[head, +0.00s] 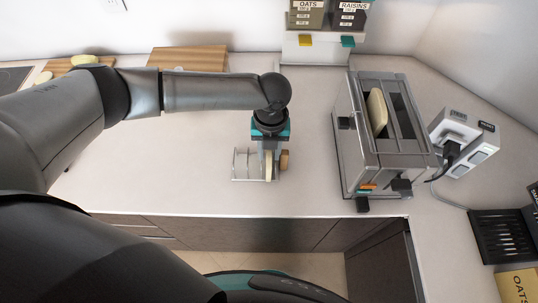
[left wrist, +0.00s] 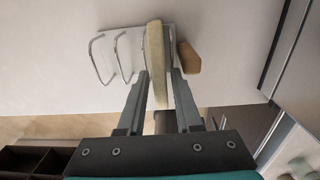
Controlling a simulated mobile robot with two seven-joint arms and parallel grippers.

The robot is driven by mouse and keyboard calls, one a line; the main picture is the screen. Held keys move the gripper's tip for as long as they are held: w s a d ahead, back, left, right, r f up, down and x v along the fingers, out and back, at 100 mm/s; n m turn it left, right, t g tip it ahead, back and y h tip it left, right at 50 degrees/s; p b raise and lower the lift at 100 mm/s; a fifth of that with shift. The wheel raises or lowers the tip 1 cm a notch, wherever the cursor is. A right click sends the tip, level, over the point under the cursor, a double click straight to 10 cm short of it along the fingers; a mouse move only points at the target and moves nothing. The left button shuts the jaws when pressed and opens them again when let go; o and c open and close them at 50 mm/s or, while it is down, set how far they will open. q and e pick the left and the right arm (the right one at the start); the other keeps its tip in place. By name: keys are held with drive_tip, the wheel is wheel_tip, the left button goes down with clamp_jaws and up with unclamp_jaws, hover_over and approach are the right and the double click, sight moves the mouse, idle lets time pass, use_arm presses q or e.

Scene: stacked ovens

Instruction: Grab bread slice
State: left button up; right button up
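A pale bread slice (left wrist: 155,50) stands upright in a clear wire rack (left wrist: 103,58) on the counter. The rack also shows in the head view (head: 243,164). My left gripper (left wrist: 160,74) points down over the rack and is open, one finger on each side of the slice. A gap shows between the slice and the right finger; whether the left finger touches it is hard to tell. A brown piece (left wrist: 188,57) stands just right of the slice, outside the fingers. Another bread slice (head: 377,112) sits in a slot of the grey toaster (head: 362,160). My right gripper is not in view.
The toaster stands right of the rack, with a power outlet (head: 455,133) and cord beyond it. Wooden boards (head: 188,59) lie at the back left. Dispensers (head: 325,20) stand at the back. A black rack (head: 497,238) is at the right. Counter around the rack is clear.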

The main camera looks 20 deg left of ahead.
use_arm(q)
clamp_jaws()
drive_tip(key=shift+r, duration=0.1)
